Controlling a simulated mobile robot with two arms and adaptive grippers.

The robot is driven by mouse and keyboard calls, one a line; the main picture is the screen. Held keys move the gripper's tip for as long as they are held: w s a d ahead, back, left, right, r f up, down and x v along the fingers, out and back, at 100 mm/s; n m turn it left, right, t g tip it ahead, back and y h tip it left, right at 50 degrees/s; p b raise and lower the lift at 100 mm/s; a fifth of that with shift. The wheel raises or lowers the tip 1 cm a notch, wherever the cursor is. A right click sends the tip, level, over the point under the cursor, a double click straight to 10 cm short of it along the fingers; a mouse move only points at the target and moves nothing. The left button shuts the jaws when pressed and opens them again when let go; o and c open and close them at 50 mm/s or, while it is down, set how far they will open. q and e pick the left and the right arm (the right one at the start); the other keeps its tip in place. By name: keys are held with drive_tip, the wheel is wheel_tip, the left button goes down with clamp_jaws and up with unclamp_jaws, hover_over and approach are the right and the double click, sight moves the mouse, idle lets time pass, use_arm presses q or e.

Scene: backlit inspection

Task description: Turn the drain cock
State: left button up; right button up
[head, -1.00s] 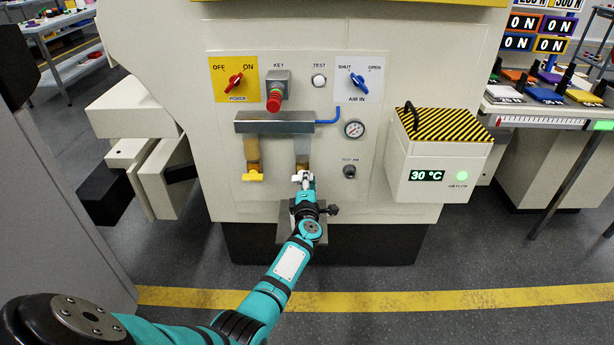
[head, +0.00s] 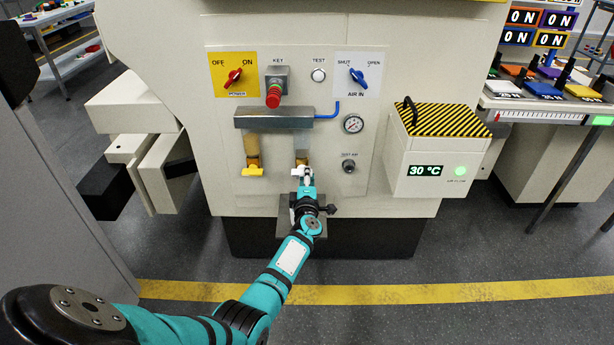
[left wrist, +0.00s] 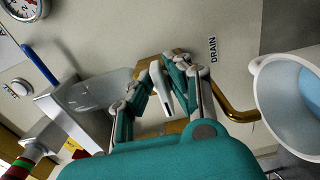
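The drain cock is a small white lever on the brass fitting under the right-hand clear bowl; it shows in the head view (head: 299,171) and in the left wrist view (left wrist: 162,90), beside the word DRAIN. My left gripper (head: 305,178) is at the cock. In the left wrist view my left gripper's fingers (left wrist: 163,80) lie on both sides of the lever, their tips drawn in close to it, and appear shut on it. In the head view the gripper partly hides the cock. My right gripper is not in view.
A yellow cock (head: 253,171) sits to the left under the other bowl. A brass pipe (left wrist: 238,112) and a white, blue-lined container (left wrist: 262,95) are close beside the gripper. Above are the red power knob (head: 233,77), blue air knob (head: 358,78) and gauge (head: 353,124).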

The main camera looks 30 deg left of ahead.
use_arm(q)
drive_tip(key=o, duration=0.3)
drive_tip(key=v, duration=0.7)
drive_tip(key=shift+s+d, duration=0.1)
drive_tip(key=shift+s, duration=0.15)
idle(0.3)
